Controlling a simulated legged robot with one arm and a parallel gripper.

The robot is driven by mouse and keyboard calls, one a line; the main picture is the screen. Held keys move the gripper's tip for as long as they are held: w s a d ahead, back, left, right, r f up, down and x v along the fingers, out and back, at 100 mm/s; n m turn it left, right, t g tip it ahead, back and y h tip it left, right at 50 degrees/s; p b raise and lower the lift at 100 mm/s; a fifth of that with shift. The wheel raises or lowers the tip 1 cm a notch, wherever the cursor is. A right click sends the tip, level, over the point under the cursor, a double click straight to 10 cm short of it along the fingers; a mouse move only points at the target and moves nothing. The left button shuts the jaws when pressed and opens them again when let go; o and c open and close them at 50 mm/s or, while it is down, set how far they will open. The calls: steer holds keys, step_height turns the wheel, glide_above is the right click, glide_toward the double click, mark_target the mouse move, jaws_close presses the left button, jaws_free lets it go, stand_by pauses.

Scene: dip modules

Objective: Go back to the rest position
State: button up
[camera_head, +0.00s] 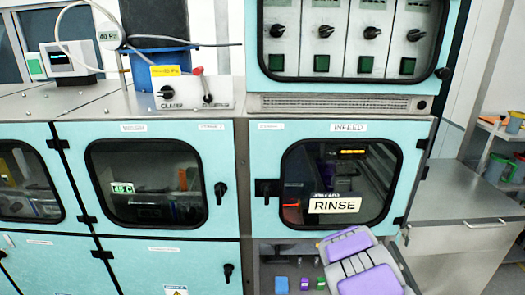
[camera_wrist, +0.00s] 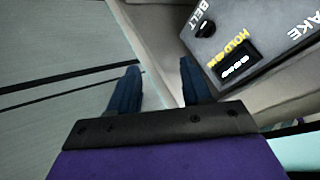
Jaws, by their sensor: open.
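My gripper (camera_wrist: 160,85) shows in the wrist view with its two dark blue fingers apart and nothing between them. A grey control panel (camera_wrist: 250,45) with the words BELT, HOLD and a dark switch lies beyond the right finger. A pale flat surface (camera_wrist: 60,60) with dark lines lies beyond the left finger. In the head view my purple and grey arm rises at the bottom, in front of the lower right of the machine. The fingers do not show in the head view.
A teal machine with a RINSE door (camera_head: 335,205) and another windowed door (camera_head: 148,185) stands ahead. Several small coloured blocks (camera_head: 304,284) lie in an opening below. A steel cabinet (camera_head: 460,215) stands at right, with shelves (camera_head: 500,130) of containers behind. A blue container (camera_head: 158,70) stands on top.

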steer(key=s+a+r+n+g+b, duration=0.1)
steer(key=s+a+r+n+g, duration=0.15)
steer(key=s+r, duration=0.6)
steer(key=s+a+r+n+g+b, duration=0.1)
steer(key=s+a+r+g, duration=0.15)
steer(key=s+r, duration=0.55)
steer(key=s+a+r+n+g+y, duration=0.1)
steer(key=s+a+n, duration=0.2)
steer(key=s, duration=0.7)
steer(key=s+a+r+n+g+y+b, duration=0.1)
steer(key=s+a+n, duration=0.2)
steer(key=s+a, duration=0.4)
steer(key=s+a+r+n+g+y+b, duration=0.1)
steer(key=s+a+r+n+g+y, duration=0.1)
steer(key=s, duration=1.1)
steer(key=a+n, duration=0.1)
steer(key=a, duration=0.1)
steer(key=shift+s+a, duration=0.3)
steer(key=shift+a, duration=0.1)
steer(key=shift+n, duration=0.25)
steer(key=shift+c, duration=0.5)
